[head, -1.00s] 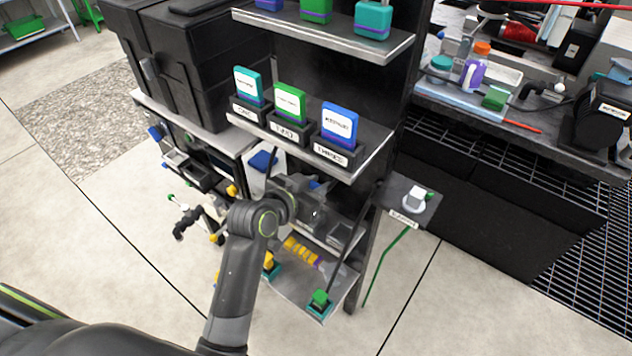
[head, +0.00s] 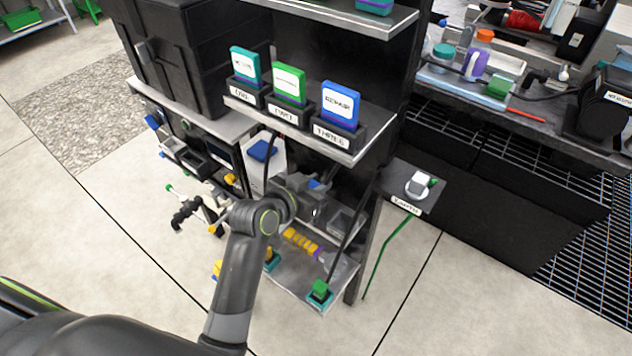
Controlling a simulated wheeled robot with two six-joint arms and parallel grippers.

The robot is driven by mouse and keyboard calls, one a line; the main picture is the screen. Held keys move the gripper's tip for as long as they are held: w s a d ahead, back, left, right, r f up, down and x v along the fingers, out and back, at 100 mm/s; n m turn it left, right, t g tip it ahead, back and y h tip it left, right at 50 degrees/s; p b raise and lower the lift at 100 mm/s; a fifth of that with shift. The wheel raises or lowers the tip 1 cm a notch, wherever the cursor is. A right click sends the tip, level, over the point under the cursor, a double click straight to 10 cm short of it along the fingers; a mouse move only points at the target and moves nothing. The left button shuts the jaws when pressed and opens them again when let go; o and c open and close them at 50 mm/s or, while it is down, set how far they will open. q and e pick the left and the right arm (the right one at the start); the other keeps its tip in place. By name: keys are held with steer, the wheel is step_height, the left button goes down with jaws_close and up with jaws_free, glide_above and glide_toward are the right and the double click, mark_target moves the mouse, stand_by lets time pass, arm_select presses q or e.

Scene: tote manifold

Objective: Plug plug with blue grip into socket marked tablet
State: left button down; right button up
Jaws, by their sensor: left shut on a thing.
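My left gripper (head: 312,193) reaches into the black shelf rack below the shelf of labelled cards. It is shut on a small blue piece (head: 315,184), which looks like the blue grip of the plug; the gripper and wrist hide most of it. A dark cord runs down near the gripper. No socket that I can read as tablet shows clearly. A side plate (head: 429,203) at the rack's right holds a white round fitting (head: 417,187) with a green part; its small label is too blurred to read surely. My right gripper is not in view.
Cards in teal, green and blue (head: 341,105) stand in labelled holders just above the gripper. Below, a low shelf (head: 300,285) holds a yellow ribbed piece (head: 300,241) and a green block (head: 320,287). A green cord (head: 384,258) hangs at the right. Floor is clear in front.

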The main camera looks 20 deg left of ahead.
arm_select(q)
steer(key=c, duration=1.1)
jaws_free()
steer(key=shift+s+a+r, duration=0.15)
steer(key=shift+s+r, duration=0.05)
steer(key=shift+s, duration=0.25)
steer(key=p+v, duration=0.2)
steer(key=v, duration=1.4)
steer(key=shift+s, duration=0.2)
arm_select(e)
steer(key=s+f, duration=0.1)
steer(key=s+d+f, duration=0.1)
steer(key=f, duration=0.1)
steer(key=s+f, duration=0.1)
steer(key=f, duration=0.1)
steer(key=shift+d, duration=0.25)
